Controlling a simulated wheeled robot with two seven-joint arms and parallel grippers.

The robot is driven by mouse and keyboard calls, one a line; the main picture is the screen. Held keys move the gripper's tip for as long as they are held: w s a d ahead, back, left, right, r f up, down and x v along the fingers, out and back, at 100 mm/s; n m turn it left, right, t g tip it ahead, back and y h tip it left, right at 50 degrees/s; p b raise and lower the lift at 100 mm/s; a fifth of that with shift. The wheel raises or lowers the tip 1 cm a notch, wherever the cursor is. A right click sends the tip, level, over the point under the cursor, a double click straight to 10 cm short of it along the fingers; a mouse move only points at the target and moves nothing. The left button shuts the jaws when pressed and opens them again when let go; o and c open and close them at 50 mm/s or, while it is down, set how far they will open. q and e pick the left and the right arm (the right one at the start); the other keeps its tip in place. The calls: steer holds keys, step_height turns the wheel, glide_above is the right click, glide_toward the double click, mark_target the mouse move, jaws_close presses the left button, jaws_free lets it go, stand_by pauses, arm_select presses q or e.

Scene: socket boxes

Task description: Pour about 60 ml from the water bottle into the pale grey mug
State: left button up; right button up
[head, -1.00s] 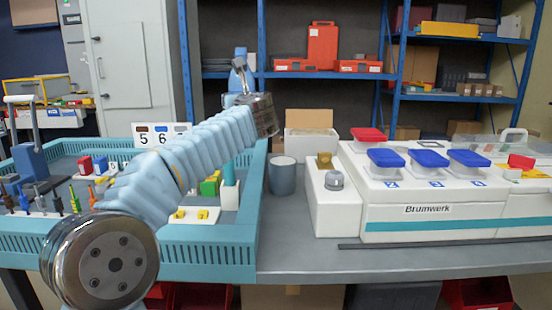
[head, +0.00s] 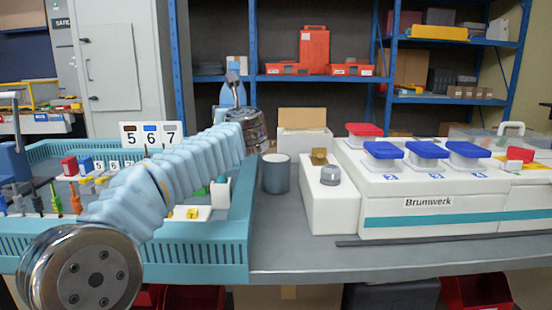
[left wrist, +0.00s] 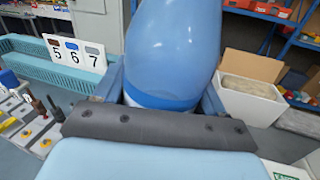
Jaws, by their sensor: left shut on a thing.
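The water bottle (left wrist: 175,45) fills the top middle of the left wrist view, blue and smooth with a darker blue band low down. My left gripper (left wrist: 162,92) is shut on it, with a finger on each side. In the head view my left arm hides most of the hand; a light blue shape (head: 231,95) shows above the wrist, and I cannot tell if it is the bottle. A blue-grey, handleless-looking cup (head: 276,176) stands on the bench right of the wrist; I cannot tell if it is the mug. My right gripper is not in view.
A teal-walled tray (head: 200,245) with small parts lies left. A white box with a grey knob (head: 330,176) and a white Brumwerk unit (head: 440,205) with lidded boxes stand right. A 5-6-7 sign (head: 151,136) stands behind the arm. The bench front (head: 300,255) is clear.

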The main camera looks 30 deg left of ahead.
arm_select(q)
steer(key=m+t+p, duration=0.1)
steer(key=m, duration=0.2)
steer(key=s+a+r+m+t+p, duration=0.1)
steer(key=m, duration=0.3)
steer(key=a+r+m+t+p, duration=0.1)
steer(key=m+p, duration=0.1)
steer(key=m, duration=0.2)
steer(key=shift+s, duration=0.15)
steer(key=shift+s+a+r+m+t+p, duration=0.15)
steer(key=shift+r+m+t+p, duration=0.15)
steer(key=shift+r+m+p, duration=0.6)
steer(key=f+m, duration=0.1)
steer(key=m, duration=0.1)
steer(key=m+t+h+b, duration=0.1)
steer(key=m, duration=0.1)
steer(key=shift+f+m, duration=0.3)
steer(key=shift+f, duration=0.1)
steer(key=shift+h, duration=0.3)
